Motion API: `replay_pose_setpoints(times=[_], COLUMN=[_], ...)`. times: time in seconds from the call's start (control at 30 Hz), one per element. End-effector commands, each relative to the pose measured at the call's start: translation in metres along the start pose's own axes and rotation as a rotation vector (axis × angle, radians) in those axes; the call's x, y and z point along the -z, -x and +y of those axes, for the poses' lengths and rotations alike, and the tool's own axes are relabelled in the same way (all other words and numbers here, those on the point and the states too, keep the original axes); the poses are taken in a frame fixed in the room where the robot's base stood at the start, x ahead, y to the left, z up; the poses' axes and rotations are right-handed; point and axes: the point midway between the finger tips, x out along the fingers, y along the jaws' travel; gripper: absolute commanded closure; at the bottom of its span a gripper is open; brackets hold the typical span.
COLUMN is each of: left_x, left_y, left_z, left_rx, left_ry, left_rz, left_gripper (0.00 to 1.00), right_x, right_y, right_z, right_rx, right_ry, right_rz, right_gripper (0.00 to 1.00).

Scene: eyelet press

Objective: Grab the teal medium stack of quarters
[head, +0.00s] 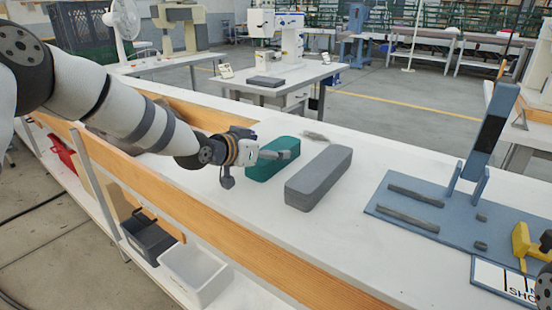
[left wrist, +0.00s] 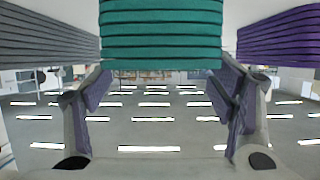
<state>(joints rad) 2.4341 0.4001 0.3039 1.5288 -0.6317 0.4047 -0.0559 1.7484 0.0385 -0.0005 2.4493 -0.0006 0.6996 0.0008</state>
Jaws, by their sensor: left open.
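The teal stack (head: 268,169) is a long, rounded block of several layers on the white table, left of the grey stack. My left gripper (head: 282,154) is at the teal stack in the head view, with a finger across its upper part. In the left wrist view the teal stack (left wrist: 161,35) is centred at the top, and the two open fingers (left wrist: 162,88) stand apart below it, toward its two sides. I cannot tell whether they touch it. A purple stack (left wrist: 285,38) is at the right there.
The grey stack (head: 318,180) lies close beside the teal one. A small grey object (head: 315,136) lies behind them. A blue-grey press base (head: 420,225) with an upright stands to the right. A wooden board (head: 230,228) edges the near side. White table is clear between the grey stack and the press.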

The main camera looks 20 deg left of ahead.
Motion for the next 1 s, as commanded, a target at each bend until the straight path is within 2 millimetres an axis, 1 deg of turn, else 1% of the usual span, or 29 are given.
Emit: replay_pose_setpoints(times=[0.03, 0.1, 0.17, 0.23, 0.4, 0.43, 0.47, 0.5, 0.57, 0.6, 0.7, 0.93, 1.0], left_x=[-0.008, -0.009, -0.008, -0.006, -0.001, -0.001, -0.001, -0.001, -0.001, -0.001, -0.002, -0.001, 0.003], left_y=[-0.014, -0.027, -0.034, -0.038, -0.037, -0.037, -0.037, -0.037, -0.037, -0.036, -0.036, -0.036, -0.035], left_z=[-0.001, -0.001, -0.001, -0.001, -0.001, -0.001, -0.001, -0.001, -0.001, -0.001, -0.001, -0.001, -0.001], left_rx=[-0.001, -0.002, -0.001, -0.001, -0.001, -0.001, -0.001, -0.001, -0.001, -0.001, -0.001, 0.000, 0.000], left_ry=[0.003, 0.002, 0.002, 0.003, 0.001, 0.001, 0.001, 0.001, 0.001, 0.001, 0.001, 0.001, 0.000], left_rz=[-0.008, -0.009, -0.009, -0.006, -0.002, -0.002, -0.002, -0.002, -0.002, -0.002, -0.003, -0.001, 0.000], left_gripper=[0.23, 0.23, 0.23, 0.23, 0.23, 0.26, 0.32, 0.41, 0.55, 0.64, 0.85, 0.85, 0.85], right_x=[-0.004, -0.006, -0.007, -0.008, -0.007, -0.007, -0.007, -0.007, -0.007, -0.007, -0.007, -0.007, -0.007], right_y=[-0.007, -0.012, -0.015, -0.016, -0.014, -0.014, -0.014, -0.014, -0.014, -0.014, -0.014, -0.014, -0.014], right_z=[0.000, 0.000, 0.001, 0.001, 0.001, 0.001, 0.001, 0.001, 0.001, 0.001, 0.001, 0.001, 0.001], right_rx=[-0.001, -0.002, -0.002, -0.002, -0.002, -0.002, -0.002, -0.002, -0.002, -0.002, -0.002, -0.002, -0.002], right_ry=[0.000, 0.000, 0.001, 0.001, 0.001, 0.001, 0.001, 0.001, 0.001, 0.001, 0.001, 0.001, 0.001], right_rz=[-0.018, -0.031, -0.038, -0.041, -0.037, -0.037, -0.037, -0.036, -0.036, -0.036, -0.036, -0.036, -0.035], right_gripper=[0.58, 0.58, 0.58, 0.58, 0.58, 0.58, 0.58, 0.58, 0.58, 0.58, 0.58, 0.58, 0.58])
